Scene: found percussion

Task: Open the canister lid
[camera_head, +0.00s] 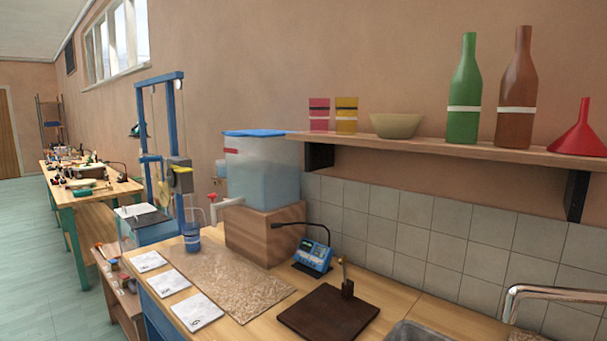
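A large translucent canister (265,175) stands on a wooden block (265,236) at the back of the counter, against the wall. Its blue lid (258,133) lies flat across the top and looks closed. A tap with a red handle (212,196) sticks out from the canister's left side. A red mark shows on the canister's front near the top. My gripper is not in view.
A blue frame (176,125) with hanging parts stands left of the canister. A blue cup (192,237) sits below the tap. A shelf (450,148) with bottles, cups, a bowl and a red funnel (578,135) begins just right of the canister. A blue device (316,255) with a bent microphone stands in front.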

